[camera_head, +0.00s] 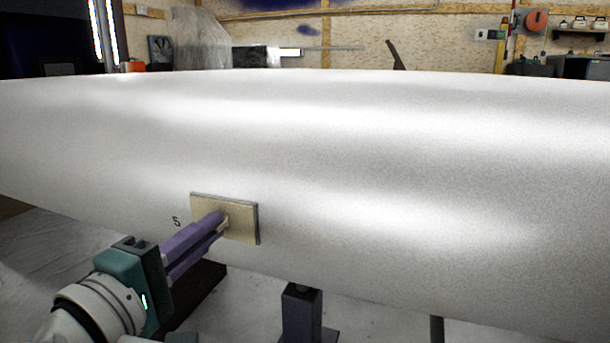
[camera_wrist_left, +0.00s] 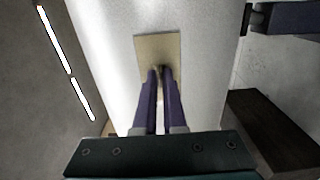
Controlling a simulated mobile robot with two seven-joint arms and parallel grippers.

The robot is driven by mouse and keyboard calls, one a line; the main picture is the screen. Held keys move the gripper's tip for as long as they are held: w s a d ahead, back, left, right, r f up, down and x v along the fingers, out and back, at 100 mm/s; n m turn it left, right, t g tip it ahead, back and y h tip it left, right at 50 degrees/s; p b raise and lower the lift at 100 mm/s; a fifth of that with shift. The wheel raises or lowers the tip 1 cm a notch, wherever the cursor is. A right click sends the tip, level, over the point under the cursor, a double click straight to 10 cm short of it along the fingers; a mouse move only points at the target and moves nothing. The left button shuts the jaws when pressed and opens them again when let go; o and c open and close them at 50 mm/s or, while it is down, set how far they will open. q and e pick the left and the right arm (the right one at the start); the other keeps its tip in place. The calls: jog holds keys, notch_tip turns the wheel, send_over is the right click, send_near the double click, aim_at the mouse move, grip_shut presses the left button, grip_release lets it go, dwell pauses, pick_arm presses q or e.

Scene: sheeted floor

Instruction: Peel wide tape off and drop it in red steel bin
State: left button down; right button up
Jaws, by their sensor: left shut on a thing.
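The wide tape is a tan, nearly rectangular patch (camera_head: 241,217) on the lower side of a large white curved body (camera_head: 400,180). It also shows in the left wrist view (camera_wrist_left: 158,47), flat against the white surface. My left gripper (camera_head: 221,220), with purple fingers, is at the middle of the patch. In the left wrist view its fingertips (camera_wrist_left: 157,72) are close together, shut on a small part of the tape. The tape's edges look flat on the surface. My right gripper is not in view. No red steel bin shows in either view.
A dark support post (camera_head: 301,312) stands below the white body. A dark beam (camera_wrist_left: 270,130) lies at the right in the left wrist view. Grey sheeting (camera_head: 60,250) covers the floor at the left. A wooden wall with shelves is far behind.

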pick_arm(q)
jog(key=shift+s, duration=0.15)
dwell(0.4)
jog(key=shift+p+v, duration=0.8)
jog(key=shift+v, duration=1.55)
jog(key=shift+p+v, duration=0.5)
jog(key=shift+v, duration=1.55)
jog(key=shift+r, duration=0.1)
